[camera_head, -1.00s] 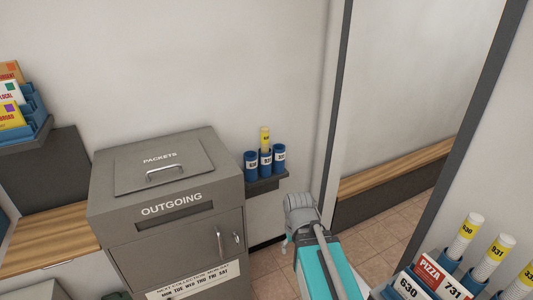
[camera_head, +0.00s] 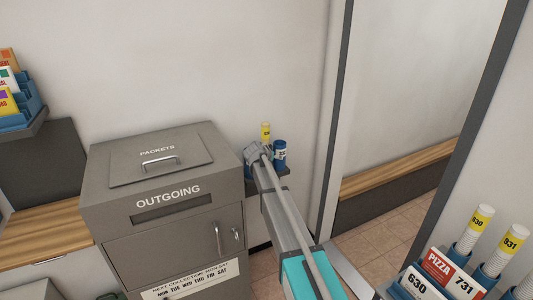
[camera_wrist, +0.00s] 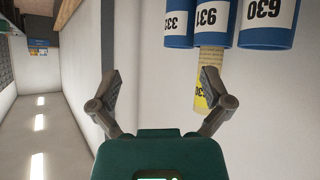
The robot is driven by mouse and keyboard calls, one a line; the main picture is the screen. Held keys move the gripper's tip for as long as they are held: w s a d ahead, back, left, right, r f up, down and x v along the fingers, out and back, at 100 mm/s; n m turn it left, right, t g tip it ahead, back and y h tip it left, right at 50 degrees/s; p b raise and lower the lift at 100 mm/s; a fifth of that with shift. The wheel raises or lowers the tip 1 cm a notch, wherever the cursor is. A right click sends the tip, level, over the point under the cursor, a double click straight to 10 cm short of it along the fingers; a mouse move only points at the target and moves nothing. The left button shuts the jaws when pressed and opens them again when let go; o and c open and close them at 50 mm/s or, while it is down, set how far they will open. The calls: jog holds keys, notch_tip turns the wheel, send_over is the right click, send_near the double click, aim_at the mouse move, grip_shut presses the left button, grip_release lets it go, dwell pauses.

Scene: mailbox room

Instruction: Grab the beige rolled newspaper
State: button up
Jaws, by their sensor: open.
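The beige rolled newspaper (camera_wrist: 209,67) with a yellow label stands in the middle one of three blue tubes. The wrist view shows it upside down, sticking out of its tube (camera_wrist: 211,25). In the head view, its yellow-labelled end (camera_head: 265,130) rises behind my gripper (camera_head: 258,153), which hides much of the tubes. In the wrist view, my gripper (camera_wrist: 163,83) is open and empty, with its two fingers apart. The newspaper is not between them; its labelled end is partly covered by the right finger. I cannot tell whether they touch.
Blue tubes stand on either side (camera_wrist: 178,22) (camera_wrist: 267,22), close to the newspaper. The grey outgoing box (camera_head: 160,205) is left of my arm. At the lower right, a rack holds flyers and white rolls (camera_head: 474,230). A plain wall is behind the tubes.

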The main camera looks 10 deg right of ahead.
aim_at(264, 141)
jog(key=w+a+t, duration=0.1)
jog(key=w, duration=0.2)
jog(key=w+a+r+t, duration=0.1)
jog(key=w, duration=0.3)
jog(key=w+a+r+t+b, duration=0.1)
jog(key=w+a, duration=0.1)
jog(key=w, duration=0.1)
jog(key=shift+w, duration=0.35)
jog(key=shift+d+f, duration=0.1)
jog(key=shift+b+x, duration=0.45)
jog(key=shift+x, duration=0.65)
jog(key=shift+b+x, duration=1.1)
jog(key=shift+x, duration=1.55)
jog(key=shift+s, duration=0.1)
jog(key=c, duration=1.3)
